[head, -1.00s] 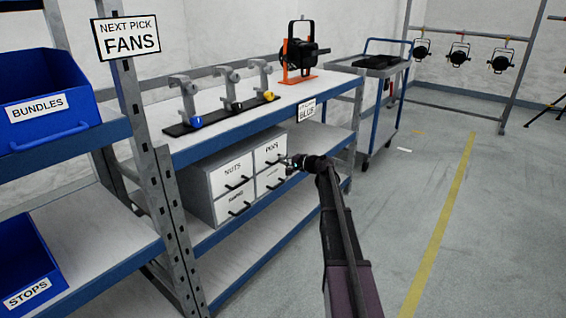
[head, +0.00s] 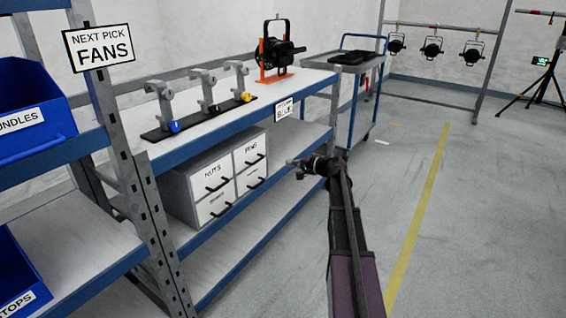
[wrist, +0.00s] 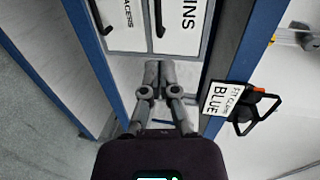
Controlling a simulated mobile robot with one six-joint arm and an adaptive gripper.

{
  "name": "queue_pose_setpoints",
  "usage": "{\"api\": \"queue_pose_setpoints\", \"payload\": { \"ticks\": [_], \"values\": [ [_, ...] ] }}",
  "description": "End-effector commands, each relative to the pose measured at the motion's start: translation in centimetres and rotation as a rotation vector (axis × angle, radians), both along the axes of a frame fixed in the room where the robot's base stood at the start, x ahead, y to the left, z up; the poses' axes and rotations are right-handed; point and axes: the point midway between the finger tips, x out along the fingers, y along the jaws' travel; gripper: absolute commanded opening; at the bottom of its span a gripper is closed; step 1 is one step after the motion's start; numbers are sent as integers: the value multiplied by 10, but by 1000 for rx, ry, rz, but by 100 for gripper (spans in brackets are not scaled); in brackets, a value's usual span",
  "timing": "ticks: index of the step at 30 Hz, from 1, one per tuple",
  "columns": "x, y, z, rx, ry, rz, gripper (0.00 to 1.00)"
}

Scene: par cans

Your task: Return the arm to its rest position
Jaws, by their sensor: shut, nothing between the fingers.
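My gripper (head: 298,164) shows in the head view at the end of my arm, out in front of the shelf and to the right of the drawer unit. In the wrist view my gripper (wrist: 156,72) has its two fingers together, shut with nothing between them. It looks clear of the shelf and the drawers, touching nothing that I can see. My forearm runs down to the bottom of the head view.
The drawer unit (head: 215,178) stands on the lower shelf. Above it, a clamp rack (head: 195,120) and a black par can (head: 279,50) on an orange stand sit on the bench. A trolley (head: 362,90) stands behind. The floor (head: 460,220) at right is clear.

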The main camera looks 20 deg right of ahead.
Motion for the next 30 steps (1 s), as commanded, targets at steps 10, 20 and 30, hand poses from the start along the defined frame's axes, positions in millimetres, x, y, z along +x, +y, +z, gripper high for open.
{"api": "queue_pose_setpoints", "payload": {
  "ticks": [10, 20, 30],
  "values": [
    [-3, -1, 1, 0, 0, 1, 0],
    [-3, 0, 0, -3, 2, 3, 0],
    [-31, 72, -27, -149, 87, 129, 0]
  ]
}}
